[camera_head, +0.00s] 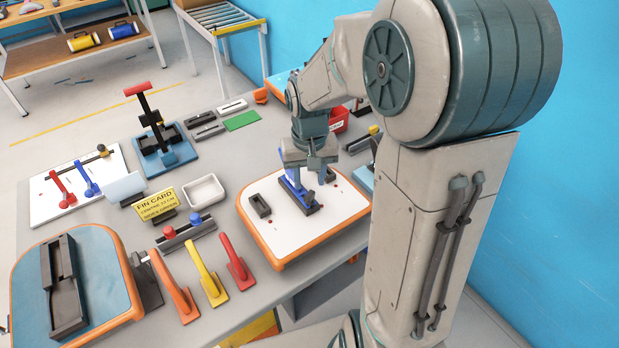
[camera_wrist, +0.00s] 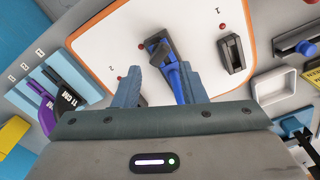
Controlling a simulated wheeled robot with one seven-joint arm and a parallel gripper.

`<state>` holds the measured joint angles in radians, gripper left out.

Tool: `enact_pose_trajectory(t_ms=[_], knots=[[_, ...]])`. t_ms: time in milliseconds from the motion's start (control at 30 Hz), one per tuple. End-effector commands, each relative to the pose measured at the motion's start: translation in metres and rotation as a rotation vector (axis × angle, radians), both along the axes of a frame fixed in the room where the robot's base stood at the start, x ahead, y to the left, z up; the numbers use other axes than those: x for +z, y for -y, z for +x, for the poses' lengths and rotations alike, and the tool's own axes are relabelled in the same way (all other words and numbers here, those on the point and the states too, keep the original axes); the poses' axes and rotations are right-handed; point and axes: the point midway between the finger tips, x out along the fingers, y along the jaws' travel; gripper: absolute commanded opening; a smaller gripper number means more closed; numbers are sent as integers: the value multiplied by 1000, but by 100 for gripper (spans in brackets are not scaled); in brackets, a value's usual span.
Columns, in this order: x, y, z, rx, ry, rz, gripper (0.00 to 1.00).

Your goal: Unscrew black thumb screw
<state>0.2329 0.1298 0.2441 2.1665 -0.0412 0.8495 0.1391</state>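A white board with an orange rim (camera_head: 268,222) lies on the grey table under my gripper (camera_head: 307,170). On it a black fixture (camera_head: 310,209) carries a blue lever-like part (camera_head: 293,189); they also show in the wrist view as a black fixture (camera_wrist: 157,38) and blue part (camera_wrist: 176,72). My gripper (camera_wrist: 160,70) is open in the wrist view. The blue part lies between the fingers in the picture, nearer the right finger; I cannot tell whether they touch. I cannot single out a black thumb screw; part of the fixture is hidden by my gripper.
A black slotted holder (camera_head: 259,206) sits on the same board, also in the wrist view (camera_wrist: 231,53). A white tray (camera_head: 204,191) and yellow pin card (camera_head: 155,203) stand left. Red (camera_head: 239,268) and yellow (camera_head: 211,282) levers stand at the front. A blue wall rises right.

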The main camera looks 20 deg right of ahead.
Motion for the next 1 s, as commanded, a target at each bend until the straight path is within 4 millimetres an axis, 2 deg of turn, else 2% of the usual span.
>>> enact_pose_trajectory(t_ms=[300,633,1000], knots=[[0,0,0,-28,0,0,38],[0,0,0,-329,1,0,38],[0,0,0,-372,0,0,38]])
